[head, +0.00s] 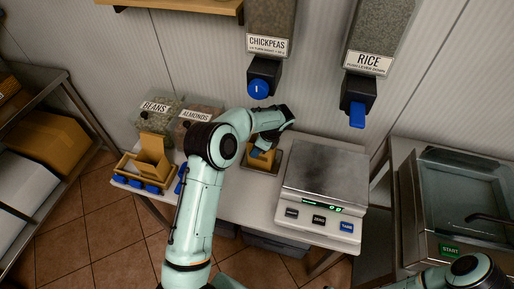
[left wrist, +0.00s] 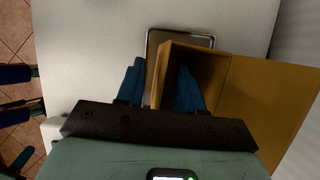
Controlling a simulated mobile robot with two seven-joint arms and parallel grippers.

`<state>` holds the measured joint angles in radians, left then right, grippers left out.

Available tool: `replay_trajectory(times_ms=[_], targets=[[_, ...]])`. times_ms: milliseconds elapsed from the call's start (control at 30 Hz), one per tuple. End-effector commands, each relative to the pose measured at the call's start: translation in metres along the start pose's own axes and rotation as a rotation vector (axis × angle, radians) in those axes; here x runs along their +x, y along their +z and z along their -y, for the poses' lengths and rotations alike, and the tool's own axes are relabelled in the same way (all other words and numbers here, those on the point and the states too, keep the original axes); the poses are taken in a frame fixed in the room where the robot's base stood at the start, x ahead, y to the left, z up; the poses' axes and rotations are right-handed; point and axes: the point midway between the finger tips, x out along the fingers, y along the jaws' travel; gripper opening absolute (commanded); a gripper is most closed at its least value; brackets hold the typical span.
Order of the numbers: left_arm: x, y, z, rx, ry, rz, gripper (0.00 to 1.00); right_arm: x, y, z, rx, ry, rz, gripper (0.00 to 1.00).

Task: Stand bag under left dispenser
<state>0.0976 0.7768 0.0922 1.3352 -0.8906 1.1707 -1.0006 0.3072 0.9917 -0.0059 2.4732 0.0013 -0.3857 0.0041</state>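The open brown paper bag (head: 262,160) stands on a small metal tray (head: 247,165) on the white counter, below the chickpeas dispenser (head: 263,76), the left one. My left gripper (head: 268,147) is at the bag's top from above. In the left wrist view, the bag (left wrist: 267,103) shows its open mouth and a wide flap to the right. The left gripper (left wrist: 160,88) has its blue fingers spread, one inside the mouth and one outside, with a bag wall between them. The bag's base is hidden. My right gripper is not visible; only part of its arm shows at lower right.
The rice dispenser (head: 365,65) hangs at right. A white scale (head: 320,215) stands close right of the tray. The beans bin (head: 158,112), almonds bin (head: 200,118) and a wooden holder (head: 128,167) with another brown bag (head: 152,153) are left. A metal machine (head: 460,210) is far right.

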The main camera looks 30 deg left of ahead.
Motion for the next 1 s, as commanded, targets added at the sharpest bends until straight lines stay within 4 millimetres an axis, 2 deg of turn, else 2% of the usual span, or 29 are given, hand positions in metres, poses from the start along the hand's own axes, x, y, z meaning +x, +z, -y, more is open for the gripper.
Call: replay_trajectory(times_ms=[133, 233, 600, 733, 1000], targets=[[-0.002, 0.000, 0.000, 0.000, -0.001, 0.000, 0.36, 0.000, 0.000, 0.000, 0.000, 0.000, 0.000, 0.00], [-0.011, 0.000, 0.001, 0.000, -0.004, 0.000, 0.36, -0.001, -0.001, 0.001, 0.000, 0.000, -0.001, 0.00], [-0.068, 0.000, 0.001, -0.001, -0.003, 0.000, 0.36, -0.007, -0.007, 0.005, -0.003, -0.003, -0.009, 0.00], [-0.075, 0.000, 0.000, -0.001, -0.001, 0.000, 0.36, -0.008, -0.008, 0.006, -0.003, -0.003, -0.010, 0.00], [-0.075, 0.000, 0.000, 0.000, 0.001, 0.000, 0.36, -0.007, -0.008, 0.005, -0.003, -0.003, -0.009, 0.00]])
